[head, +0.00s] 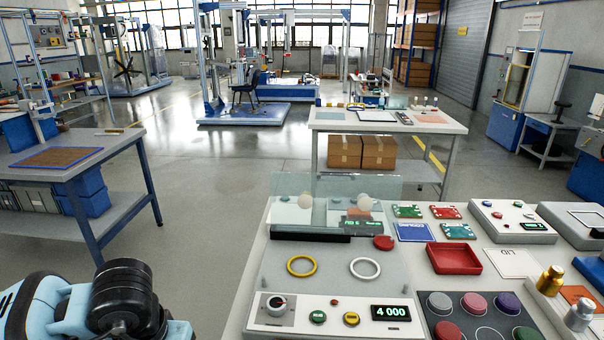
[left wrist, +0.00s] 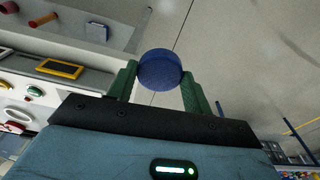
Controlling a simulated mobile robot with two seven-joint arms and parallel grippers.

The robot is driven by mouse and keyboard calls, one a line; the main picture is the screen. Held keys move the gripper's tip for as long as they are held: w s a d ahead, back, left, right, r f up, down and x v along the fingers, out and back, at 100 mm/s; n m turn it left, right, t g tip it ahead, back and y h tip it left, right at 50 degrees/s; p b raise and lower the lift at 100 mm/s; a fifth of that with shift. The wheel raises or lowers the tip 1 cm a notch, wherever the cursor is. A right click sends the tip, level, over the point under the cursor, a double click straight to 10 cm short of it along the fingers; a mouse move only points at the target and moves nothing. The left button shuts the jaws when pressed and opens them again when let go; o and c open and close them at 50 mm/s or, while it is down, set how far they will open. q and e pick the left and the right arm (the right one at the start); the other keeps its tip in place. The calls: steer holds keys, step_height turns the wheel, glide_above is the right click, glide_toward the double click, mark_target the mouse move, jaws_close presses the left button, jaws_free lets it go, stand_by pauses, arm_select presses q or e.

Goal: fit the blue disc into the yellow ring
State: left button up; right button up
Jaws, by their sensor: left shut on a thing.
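A yellow ring (head: 302,265) lies flat on the grey top of the panel fixture (head: 268,258), left of a white ring (head: 365,268). In the left wrist view, a blue disc (left wrist: 160,64) sits between the green fingertips of my left gripper (left wrist: 159,76), which is shut on it. The disc is held clear of any surface I can see. In the head view, only part of my left arm shows at the lower left; its gripper and the disc are out of that frame. My right gripper is in neither view.
A clear shield (head: 290,215) stands behind the rings. A red tray (head: 453,258) and a panel of coloured discs (head: 470,325) are to the right. Open floor lies left of the bench.

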arm_select(q)
steer(key=s+f, duration=0.4)
steer(key=f, duration=1.1)
steer(key=shift+d, duration=0.1)
